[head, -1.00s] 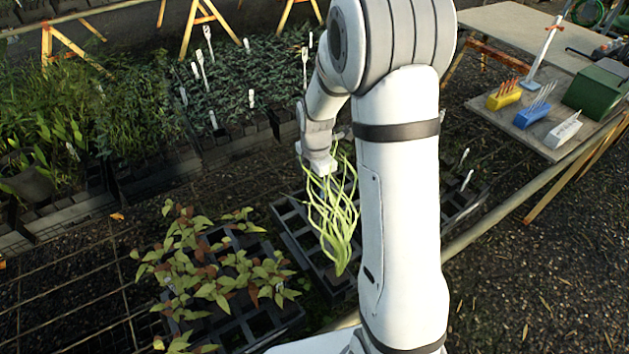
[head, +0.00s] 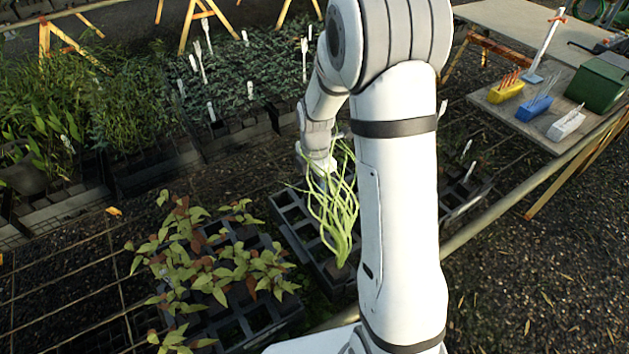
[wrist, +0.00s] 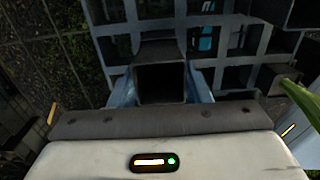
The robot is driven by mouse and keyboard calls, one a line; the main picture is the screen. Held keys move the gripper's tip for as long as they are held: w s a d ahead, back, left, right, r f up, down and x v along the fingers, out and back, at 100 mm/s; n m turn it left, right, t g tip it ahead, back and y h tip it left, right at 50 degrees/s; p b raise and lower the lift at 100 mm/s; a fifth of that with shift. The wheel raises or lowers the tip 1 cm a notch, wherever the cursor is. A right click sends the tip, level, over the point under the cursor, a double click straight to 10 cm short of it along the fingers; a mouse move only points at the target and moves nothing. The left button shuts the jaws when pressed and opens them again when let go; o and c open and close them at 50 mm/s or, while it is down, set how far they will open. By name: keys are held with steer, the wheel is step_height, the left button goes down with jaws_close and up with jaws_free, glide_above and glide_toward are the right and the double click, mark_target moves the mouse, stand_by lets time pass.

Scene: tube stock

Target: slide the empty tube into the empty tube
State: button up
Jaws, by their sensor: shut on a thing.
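My gripper (wrist: 161,88) is shut on a dark, square, open-topped tube (wrist: 158,57). Its blue fingers grip the tube on two sides, and its inside looks dark and empty. In the head view my gripper (head: 320,178) is low over the grey tray (head: 287,213), partly behind a stringy green plant. In the wrist view the tray's square lattice (wrist: 110,30) lies below and beyond the held tube. Another dark tube (wrist: 270,77) shows to the right. I cannot tell which tube is the empty receiving one, and the held tube's lower end is hidden.
The stringy plant (head: 336,225) stands close to my gripper; a green leaf (wrist: 297,100) reaches in at the right of the wrist view. A leafy red-green plant tray (head: 262,318) is at front left. A bench (head: 520,132) with coloured blocks is at right.

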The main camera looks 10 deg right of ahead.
steer(key=shift+f+b, duration=0.3)
stand_by(0.5)
steer(key=o, duration=1.3)
steer(key=shift+c, duration=0.2)
steer(key=shift+r, duration=0.1)
step_height(320, 180, up, 8)
steer(key=shift+f, duration=0.2)
steer(key=s+r+m+t, duration=0.1)
steer(key=s+r+m, duration=0.3)
steer(key=s+m, duration=0.6)
steer(key=s+r+m+t, duration=0.1)
steer(key=s+r+m, duration=0.4)
steer(key=s+m, duration=0.6)
steer(key=shift+r+m+t, duration=0.2)
steer(key=shift+m+t, duration=0.1)
steer(key=shift+t, duration=0.1)
